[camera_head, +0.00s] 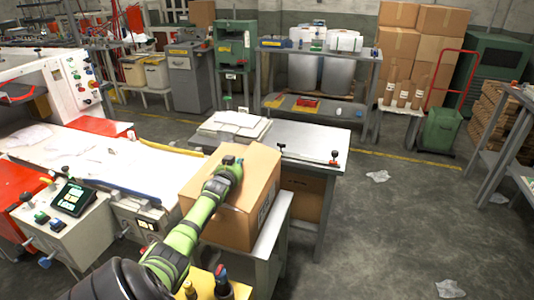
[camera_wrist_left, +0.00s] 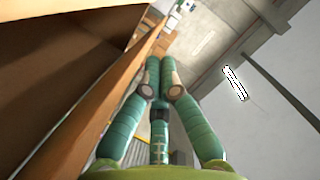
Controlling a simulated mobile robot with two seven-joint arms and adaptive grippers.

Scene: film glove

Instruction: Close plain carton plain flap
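The plain brown carton (camera_head: 262,180) stands on a grey metal stand at the end of the white work table. It has a dark printed mark on its right side. My left gripper (camera_head: 235,163) reaches over the carton's top, near its far edge, and my arm hides part of the top. In the left wrist view, brown cardboard panels (camera_wrist_left: 85,85) fill the left side. My left gripper's green fingers (camera_wrist_left: 161,62) are together with nothing seen between them, beside the panel edge. I cannot tell whether they touch it, or which panel is the plain flap. My right gripper is not in view.
A grey metal table (camera_head: 310,160) with a paper stack (camera_head: 236,124) stands behind the carton. A control box (camera_head: 70,200) is at left. Bottles (camera_head: 222,282) on a yellow surface stand close by my forearm. The floor at right is open, with scattered paper.

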